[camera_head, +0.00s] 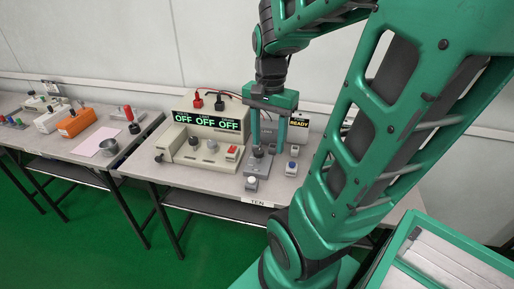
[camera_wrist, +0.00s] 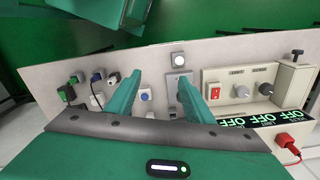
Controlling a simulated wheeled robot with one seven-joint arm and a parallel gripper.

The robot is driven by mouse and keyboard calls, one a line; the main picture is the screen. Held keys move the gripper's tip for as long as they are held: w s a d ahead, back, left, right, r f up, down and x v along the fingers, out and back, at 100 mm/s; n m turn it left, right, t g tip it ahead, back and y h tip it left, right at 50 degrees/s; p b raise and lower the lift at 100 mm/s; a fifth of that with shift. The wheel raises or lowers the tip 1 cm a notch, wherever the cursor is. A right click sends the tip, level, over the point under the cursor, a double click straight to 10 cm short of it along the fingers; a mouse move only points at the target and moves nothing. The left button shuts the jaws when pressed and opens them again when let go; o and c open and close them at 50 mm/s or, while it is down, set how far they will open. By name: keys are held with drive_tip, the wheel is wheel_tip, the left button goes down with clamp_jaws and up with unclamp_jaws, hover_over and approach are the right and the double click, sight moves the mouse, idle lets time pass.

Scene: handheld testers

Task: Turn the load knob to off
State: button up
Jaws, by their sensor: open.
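A beige tester (camera_head: 205,155) stands on the table; its display (camera_head: 206,122) reads OFF three times in green. Its front carries a dark knob (camera_head: 193,141), a grey knob (camera_head: 211,146) and a red switch (camera_head: 232,152). In the wrist view the grey knob (camera_wrist: 241,92) and a paler knob (camera_wrist: 266,89) show; their labels are too small to read. A grey block (camera_head: 257,166) with a dark knob stands right of the tester. My gripper (camera_head: 268,144) is open and empty above this area, pointing down. In the wrist view my gripper (camera_wrist: 159,82) has its right finger partly over the grey block (camera_wrist: 172,84).
A small box with a white button (camera_head: 251,184) is at the table's front edge. Small blue-topped parts (camera_head: 291,168) and a READY display (camera_head: 299,122) stand to the right. Red and black leads rise behind the tester.

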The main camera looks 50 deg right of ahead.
sight(259, 150)
drive_tip(key=w+d+f+m, duration=0.3)
drive_tip(key=w+d+m, duration=0.5)
drive_tip(key=w+m, duration=0.3)
drive_tip(key=shift+m, duration=0.7)
drive_tip(key=f, duration=1)
drive_tip(key=shift+s+a+f, duration=0.15)
drive_tip(key=shift+s+f, duration=0.1)
drive_tip(key=c, duration=1)
